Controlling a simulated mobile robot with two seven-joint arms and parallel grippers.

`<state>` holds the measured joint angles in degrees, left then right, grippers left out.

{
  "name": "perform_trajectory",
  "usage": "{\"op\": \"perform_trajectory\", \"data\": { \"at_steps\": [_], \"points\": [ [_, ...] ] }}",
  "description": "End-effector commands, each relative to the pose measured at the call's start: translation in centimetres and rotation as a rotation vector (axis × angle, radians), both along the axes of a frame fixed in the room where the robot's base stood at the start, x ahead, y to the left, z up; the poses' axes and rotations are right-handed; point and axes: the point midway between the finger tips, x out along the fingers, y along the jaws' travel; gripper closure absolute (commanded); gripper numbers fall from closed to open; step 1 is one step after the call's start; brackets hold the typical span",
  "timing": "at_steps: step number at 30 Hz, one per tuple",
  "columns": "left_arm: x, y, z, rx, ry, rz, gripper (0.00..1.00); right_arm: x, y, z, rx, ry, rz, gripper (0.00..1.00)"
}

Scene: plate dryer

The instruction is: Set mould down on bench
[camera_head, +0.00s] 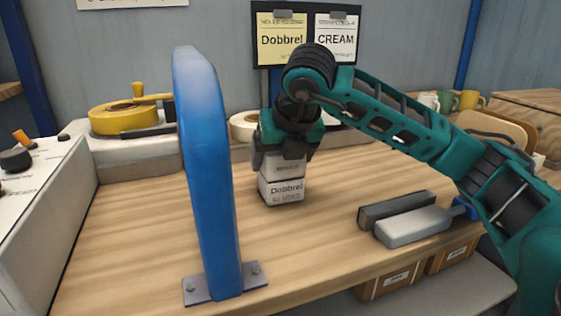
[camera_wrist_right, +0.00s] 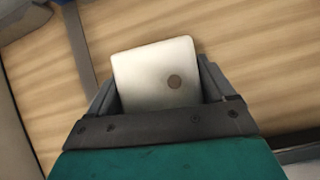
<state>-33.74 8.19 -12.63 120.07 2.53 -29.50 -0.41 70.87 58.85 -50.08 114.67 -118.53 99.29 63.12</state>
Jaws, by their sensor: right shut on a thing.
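The mould (camera_head: 283,190) is a pale, boxy block in two stacked parts, with "Dobbrel" lettering on its front. It is upright at the middle of the wooden bench (camera_head: 330,240). Whether its base touches the bench I cannot tell for certain. My right gripper (camera_head: 285,160) comes down from above and is shut on the mould's upper part. In the right wrist view the mould's pale top (camera_wrist_right: 158,75), with a dark round spot, sits between the two fingers (camera_wrist_right: 160,95). My left gripper is not in view.
A blue upright post (camera_head: 207,170) is bolted to the bench left of the mould. A grey bar and a light block (camera_head: 412,226) lie to the right. A yellow round device (camera_head: 123,118) stands behind left. Cards (camera_head: 283,38) hang behind. Bare bench lies in front.

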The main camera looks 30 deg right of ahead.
Motion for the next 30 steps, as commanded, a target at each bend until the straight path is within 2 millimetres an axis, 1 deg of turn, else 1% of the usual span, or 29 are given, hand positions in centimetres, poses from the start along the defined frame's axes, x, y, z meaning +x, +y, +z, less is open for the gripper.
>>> {"op": "perform_trajectory", "data": {
  "at_steps": [3, 5, 6, 9, 11, 12, 20, 23, 26, 30],
  "points": [
    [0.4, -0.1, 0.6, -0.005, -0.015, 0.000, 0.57, 0.1, 0.0, 0.1, 0.002, -0.008, -0.001, 0.89],
    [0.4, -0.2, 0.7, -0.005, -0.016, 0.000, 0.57, 0.1, 0.0, 0.1, 0.002, -0.007, -0.001, 0.89],
    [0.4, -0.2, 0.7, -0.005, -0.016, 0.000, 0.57, 0.0, 0.0, -0.1, 0.001, -0.002, 0.000, 0.17],
    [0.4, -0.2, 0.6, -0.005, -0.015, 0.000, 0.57, 0.0, 0.0, -0.1, 0.001, -0.002, 0.000, 0.07],
    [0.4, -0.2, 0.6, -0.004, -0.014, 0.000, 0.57, 0.0, 0.0, -0.1, 0.001, -0.002, 0.000, 0.01],
    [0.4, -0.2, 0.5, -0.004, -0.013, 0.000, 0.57, 0.0, 0.0, -0.1, 0.001, -0.002, 0.000, 0.00],
    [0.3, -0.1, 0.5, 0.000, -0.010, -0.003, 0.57, -0.1, 0.0, 0.3, 0.001, -0.003, 0.000, 0.00],
    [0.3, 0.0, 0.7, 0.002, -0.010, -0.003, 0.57, -0.6, 0.2, 1.3, 0.002, -0.005, 0.000, 0.00],
    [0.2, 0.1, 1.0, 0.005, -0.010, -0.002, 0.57, -1.5, 0.4, 3.0, 0.001, -0.007, 0.003, 0.00],
    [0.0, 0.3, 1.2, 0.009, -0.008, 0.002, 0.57, -3.1, 0.7, 5.7, 0.001, -0.008, 0.002, 0.00]
  ]
}}
